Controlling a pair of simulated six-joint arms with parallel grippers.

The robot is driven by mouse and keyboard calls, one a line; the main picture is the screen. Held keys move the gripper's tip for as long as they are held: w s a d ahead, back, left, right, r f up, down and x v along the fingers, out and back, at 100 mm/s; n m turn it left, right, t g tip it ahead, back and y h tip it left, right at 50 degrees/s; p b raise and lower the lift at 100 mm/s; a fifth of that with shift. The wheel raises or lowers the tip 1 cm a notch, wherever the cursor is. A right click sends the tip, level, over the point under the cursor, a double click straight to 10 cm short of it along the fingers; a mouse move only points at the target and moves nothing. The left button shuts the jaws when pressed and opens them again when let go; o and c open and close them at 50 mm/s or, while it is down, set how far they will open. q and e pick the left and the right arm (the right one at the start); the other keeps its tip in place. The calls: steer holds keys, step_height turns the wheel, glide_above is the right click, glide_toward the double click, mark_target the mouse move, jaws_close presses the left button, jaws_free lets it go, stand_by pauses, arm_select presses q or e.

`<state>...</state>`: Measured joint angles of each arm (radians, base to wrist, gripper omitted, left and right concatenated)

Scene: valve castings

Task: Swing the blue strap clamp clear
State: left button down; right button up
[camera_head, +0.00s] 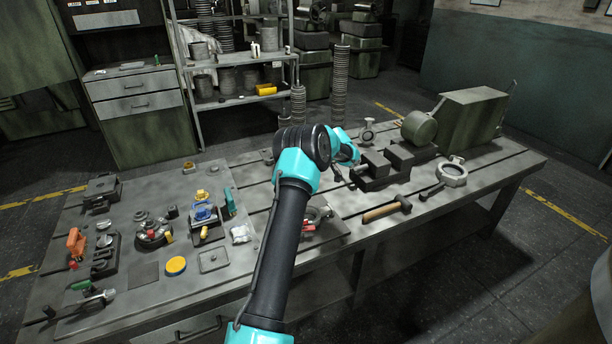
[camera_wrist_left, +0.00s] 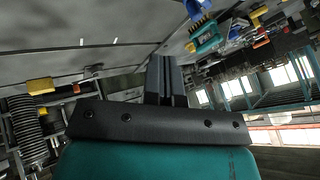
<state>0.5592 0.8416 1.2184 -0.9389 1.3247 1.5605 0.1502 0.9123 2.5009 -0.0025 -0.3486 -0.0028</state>
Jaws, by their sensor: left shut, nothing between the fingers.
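The blue strap clamp (camera_head: 205,212) sits on a small fixture at the left part of the bench in the head view, with a yellow part by its top. A blue piece (camera_wrist_left: 199,9), seemingly the same clamp, is cut by the top edge of the left wrist view. My left gripper (camera_wrist_left: 166,75) is shut and empty, its fingers together and apart from the clamp. In the head view my arm crosses the middle of the bench and its wrist is to the right of the clamp; the fingers are hard to make out there. My right gripper is not in view.
A teal-handled part (camera_head: 230,203) stands right beside the clamp. A hammer (camera_head: 387,209) and a dark vise (camera_head: 372,172) are on the right of the bench.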

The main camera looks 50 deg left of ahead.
arm_select(q)
steer(key=shift+w, duration=0.1)
steer(key=shift+r+n, duration=0.15)
steer(key=shift+n, duration=0.25)
steer(key=x, duration=0.9)
steer(key=shift+s+f, duration=0.3)
steer(key=shift+f, duration=0.05)
steer(key=s, duration=0.2)
steer(key=shift+s, duration=0.4)
steer(key=shift+s+d, duration=0.1)
steer(key=shift+s, duration=0.55)
steer(key=shift+h, duration=0.3)
